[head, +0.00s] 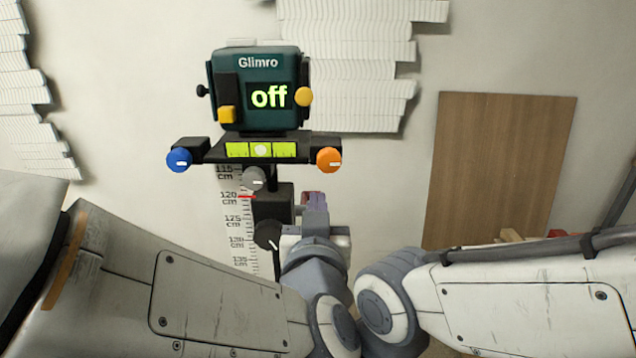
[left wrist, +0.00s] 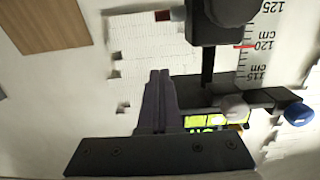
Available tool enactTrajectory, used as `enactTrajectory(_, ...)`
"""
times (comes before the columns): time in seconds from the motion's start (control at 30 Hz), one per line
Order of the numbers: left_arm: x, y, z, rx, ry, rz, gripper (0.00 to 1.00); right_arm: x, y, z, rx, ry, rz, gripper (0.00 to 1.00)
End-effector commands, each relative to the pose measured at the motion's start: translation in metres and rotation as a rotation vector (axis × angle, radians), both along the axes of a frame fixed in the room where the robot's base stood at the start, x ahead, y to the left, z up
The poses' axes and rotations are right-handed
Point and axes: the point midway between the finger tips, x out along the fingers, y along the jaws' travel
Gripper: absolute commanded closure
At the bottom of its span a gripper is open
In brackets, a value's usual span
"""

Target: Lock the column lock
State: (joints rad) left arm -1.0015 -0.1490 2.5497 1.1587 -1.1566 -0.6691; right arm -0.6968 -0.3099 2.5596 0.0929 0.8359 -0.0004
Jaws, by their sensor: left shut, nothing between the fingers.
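A dark teal device marked Glimro (head: 258,62) shows "off" and sits on a black levelled platform (head: 215,150) on a column. Below the platform are a grey knob (head: 254,178) and a larger black knob (head: 268,236) with a white mark, beside a black block (head: 273,203). No label tells which knob is the column lock. In the left wrist view the picture is upside down, with the black knob (left wrist: 235,10) at the top edge and the grey knob (left wrist: 233,106) lower. My left gripper (head: 313,198) is shut and empty, just right of the block; its fingers show in the wrist view (left wrist: 160,74).
A blue knob (head: 179,160) and an orange knob (head: 329,160) stick out at the platform's ends. A centimetre scale (head: 235,215) with a red mark near 120 runs behind. A wooden panel (head: 500,170) and white wall reliefs (head: 345,65) are on the wall. My right arm crosses the lower right.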

Motion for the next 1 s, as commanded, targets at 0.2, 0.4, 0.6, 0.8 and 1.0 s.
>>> enactTrajectory(0.2,0.000,0.005,0.000,-0.001,0.000,0.009,1.00,0.000,0.000,0.000,-0.001,0.001,0.000,0.02)
enactTrajectory(0.4,0.006,0.005,0.002,0.002,0.000,0.011,1.00,0.000,0.000,0.007,-0.001,0.001,0.000,0.02)
enactTrajectory(0.6,0.032,0.006,0.000,0.003,0.004,0.014,1.00,0.000,0.000,0.025,0.000,0.000,0.000,0.02)
enactTrajectory(0.8,0.077,0.006,-0.006,0.000,0.001,0.013,1.00,0.000,0.000,0.015,-0.001,0.001,0.000,0.02)
enactTrajectory(1.0,0.104,0.003,-0.023,0.002,0.004,0.005,1.00,0.000,0.000,0.007,-0.001,0.001,0.000,0.02)
